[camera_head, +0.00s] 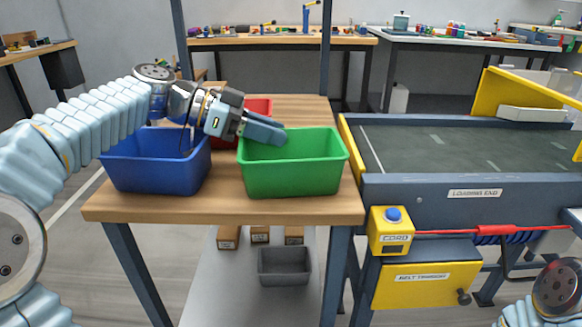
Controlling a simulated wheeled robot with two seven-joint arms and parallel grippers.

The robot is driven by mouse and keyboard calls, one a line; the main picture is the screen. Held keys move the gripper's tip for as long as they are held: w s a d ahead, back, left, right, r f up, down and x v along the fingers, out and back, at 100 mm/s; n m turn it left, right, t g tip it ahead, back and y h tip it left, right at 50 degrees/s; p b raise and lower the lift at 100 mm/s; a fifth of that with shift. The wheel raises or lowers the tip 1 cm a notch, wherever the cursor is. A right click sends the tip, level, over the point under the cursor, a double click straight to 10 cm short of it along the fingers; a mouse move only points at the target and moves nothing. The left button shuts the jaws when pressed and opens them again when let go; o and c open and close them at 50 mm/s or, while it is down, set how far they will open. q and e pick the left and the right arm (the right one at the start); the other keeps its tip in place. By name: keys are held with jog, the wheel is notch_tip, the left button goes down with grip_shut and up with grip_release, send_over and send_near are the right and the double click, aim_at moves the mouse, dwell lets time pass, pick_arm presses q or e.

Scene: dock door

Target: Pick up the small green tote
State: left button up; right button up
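The green tote (292,175) stands upright at the front right of the wooden table and looks empty. My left gripper (277,133) reaches in from the left, and its fingertips overlap the tote's far left rim corner. I cannot tell whether they touch the rim or hang above it. The fingers lie close together in this view, and any gap between them is hard to make out. Only a part of my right arm shows at the lower right corner; its gripper is out of view.
A blue tote (155,168) stands left of the green one on the wooden table (225,208). A red tote (258,106) is behind, partly hidden by my gripper. A conveyor (460,150) adjoins on the right. A grey bin (284,268) and small boxes sit below the table.

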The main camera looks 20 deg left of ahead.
pick_arm(q)
grip_shut()
jog(key=shift+r, duration=0.15)
